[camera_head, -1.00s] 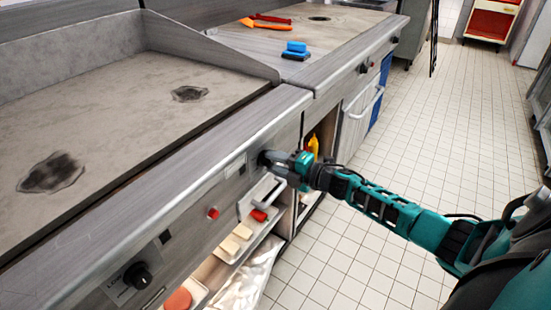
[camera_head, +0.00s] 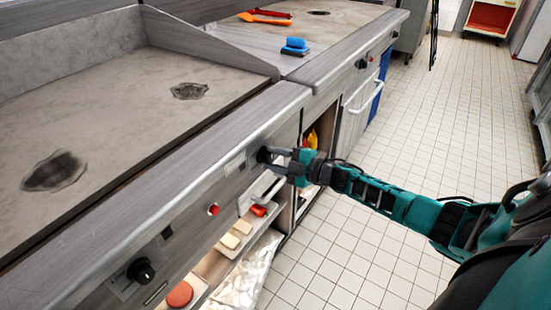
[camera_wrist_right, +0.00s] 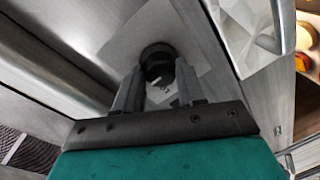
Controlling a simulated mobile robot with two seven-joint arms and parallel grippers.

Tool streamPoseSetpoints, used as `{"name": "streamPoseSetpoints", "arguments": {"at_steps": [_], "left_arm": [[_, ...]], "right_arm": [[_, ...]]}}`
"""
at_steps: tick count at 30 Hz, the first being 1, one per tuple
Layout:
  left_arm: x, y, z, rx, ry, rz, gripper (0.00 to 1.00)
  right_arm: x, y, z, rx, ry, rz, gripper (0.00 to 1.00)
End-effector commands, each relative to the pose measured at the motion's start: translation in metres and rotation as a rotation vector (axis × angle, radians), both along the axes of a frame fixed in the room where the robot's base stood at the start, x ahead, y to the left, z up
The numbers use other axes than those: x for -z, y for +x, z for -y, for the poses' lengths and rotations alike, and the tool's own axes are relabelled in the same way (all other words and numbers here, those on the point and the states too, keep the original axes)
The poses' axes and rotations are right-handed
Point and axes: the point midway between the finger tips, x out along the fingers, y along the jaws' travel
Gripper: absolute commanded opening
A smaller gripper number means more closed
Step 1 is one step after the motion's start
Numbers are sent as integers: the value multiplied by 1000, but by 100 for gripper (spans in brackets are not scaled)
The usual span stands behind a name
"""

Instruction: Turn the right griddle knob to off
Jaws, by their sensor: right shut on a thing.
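The right griddle knob (camera_head: 262,155) is dark and round, on the griddle's front panel near its right end. In the right wrist view the knob (camera_wrist_right: 158,56) sits on a pale square plate, between the two fingers. A small light mark shows just below it; I cannot read its setting. My right gripper (camera_head: 271,158) reaches the panel from the right and is shut on the knob, one finger on each side. Its fingers also show in the right wrist view (camera_wrist_right: 158,76). The left griddle knob (camera_head: 141,271) stands free at the lower left. My left gripper is not in view.
The griddle's front rail (camera_head: 190,178) runs above the knobs. A red button (camera_head: 213,210) lies between them. Below is an open shelf with trays and food. The tiled floor at right is clear.

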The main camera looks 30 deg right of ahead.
Motion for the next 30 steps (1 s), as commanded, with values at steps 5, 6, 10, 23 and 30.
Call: {"name": "streamPoseSetpoints", "arguments": {"at_steps": [5,6,10,23,30], "left_arm": [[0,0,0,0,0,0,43],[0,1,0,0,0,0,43],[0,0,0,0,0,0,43],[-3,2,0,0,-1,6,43],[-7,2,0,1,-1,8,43]], "right_arm": [[0,0,0,2,4,-1,9],[0,0,0,1,4,-1,9],[0,0,0,1,4,-1,41],[0,0,0,1,2,0,65],[-1,-12,6,1,1,-4,65]]}}
